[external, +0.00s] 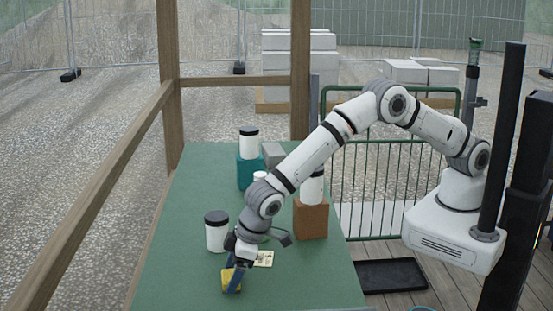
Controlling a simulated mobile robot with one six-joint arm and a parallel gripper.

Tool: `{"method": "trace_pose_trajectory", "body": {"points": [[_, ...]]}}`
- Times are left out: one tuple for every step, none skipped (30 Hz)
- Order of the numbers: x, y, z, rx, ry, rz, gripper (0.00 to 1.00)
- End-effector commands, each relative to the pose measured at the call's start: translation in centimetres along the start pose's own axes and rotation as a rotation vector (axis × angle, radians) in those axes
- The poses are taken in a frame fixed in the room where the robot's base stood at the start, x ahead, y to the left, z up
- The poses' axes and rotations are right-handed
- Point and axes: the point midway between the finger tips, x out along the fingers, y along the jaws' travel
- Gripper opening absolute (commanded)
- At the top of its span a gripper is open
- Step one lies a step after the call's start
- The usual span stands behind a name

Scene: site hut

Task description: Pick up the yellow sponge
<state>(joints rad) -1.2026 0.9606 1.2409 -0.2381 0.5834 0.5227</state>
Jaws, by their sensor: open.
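The jaws are open. The gripper and a bluish finger cover part of the sponge, and its contact with the fingers is hidden.
A white jar with a black lid (216,232) stands close behind my gripper. A small printed card (264,258) lies to its right. An orange-brown block (311,220) and a teal block (248,174) each carry a jar. The front right of the table is clear.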

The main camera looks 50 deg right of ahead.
Motion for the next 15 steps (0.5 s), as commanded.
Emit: {"method": "trace_pose_trajectory", "body": {"points": [[0.6,0.0,-0.1,0.0,0.0,0.0,0.82],[0.8,0.0,-0.1,0.0,0.0,0.0,0.82],[1.1,0.0,-0.1,0.0,0.001,0.0,0.82],[1.3,0.0,-0.1,0.0,0.001,0.0,0.82],[1.4,0.0,-0.1,0.0,0.001,0.0,0.82],[1.5,0.0,-0.1,0.0,0.001,0.0,0.82],[1.6,0.0,-0.1,0.0,0.001,0.0,0.82],[1.6,0.0,-0.1,0.0,0.002,0.0,0.82],[1.6,0.0,-0.1,0.0,0.002,0.0,0.82],[1.6,0.0,-0.1,0.0,0.002,0.0,0.82],[1.6,0.0,-0.1,0.0,0.002,0.0,0.82],[1.6,0.0,-0.1,0.0,0.002,0.0,0.81],[1.6,0.0,-0.1,0.0,0.002,0.0,0.79],[1.6,0.0,-0.1,0.0,0.002,0.0,0.76],[1.5,0.0,-0.1,0.0,0.001,0.0,0.73]]}}
